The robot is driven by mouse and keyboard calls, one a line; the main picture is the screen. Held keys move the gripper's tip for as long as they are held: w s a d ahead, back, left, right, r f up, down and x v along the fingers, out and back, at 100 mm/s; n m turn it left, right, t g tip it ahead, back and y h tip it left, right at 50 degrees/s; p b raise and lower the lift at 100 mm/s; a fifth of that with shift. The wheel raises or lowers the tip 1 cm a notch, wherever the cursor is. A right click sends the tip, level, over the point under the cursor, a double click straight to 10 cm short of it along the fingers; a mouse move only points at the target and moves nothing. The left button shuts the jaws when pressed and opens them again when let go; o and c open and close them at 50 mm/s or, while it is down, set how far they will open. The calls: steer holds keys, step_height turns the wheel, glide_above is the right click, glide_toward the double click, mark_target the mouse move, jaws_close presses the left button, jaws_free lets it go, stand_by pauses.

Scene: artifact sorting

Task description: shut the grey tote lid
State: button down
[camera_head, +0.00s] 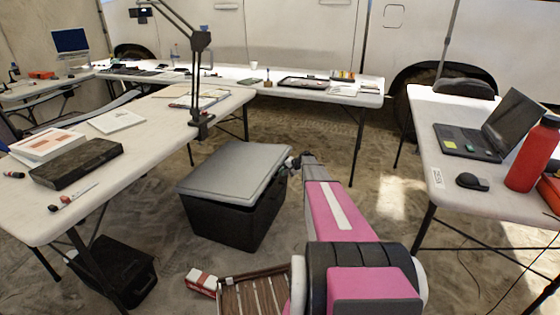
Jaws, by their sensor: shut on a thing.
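The grey tote lid (232,170) lies over the top of the dark tote (222,218), which stands on the sandy floor between the tables. The lid looks nearly flat and covers the opening; I cannot tell whether its rim is fully seated. My gripper (291,163) is at the lid's right edge, at the end of my pink arm. It is shut on the lid's edge there. The fingertips are small and dark in this view, so the exact grip is hard to see.
A left table (160,130) holds a dark box (77,164), papers and a clamped lamp arm (200,85). A right table (470,215) holds a laptop (490,128) and red bottle (533,155). A slatted crate (255,295) and a red-white box (201,282) sit near my arm.

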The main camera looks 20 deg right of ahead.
step_height(320, 180, down, 7)
steer(key=shift+s+d, duration=0.2)
steer(key=shift+d, duration=0.05)
stand_by(0.3)
steer(key=c, duration=1.3)
jaws_free()
steer(key=shift+f, duration=0.15)
steer(key=shift+o, duration=0.7)
steer(key=shift+r, duration=0.2)
steer(key=shift+r, duration=0.15)
steer(key=v, duration=1)
steer(key=shift+d, duration=0.25)
steer(key=shift+s+r, duration=0.1)
steer(key=shift+r, duration=0.05)
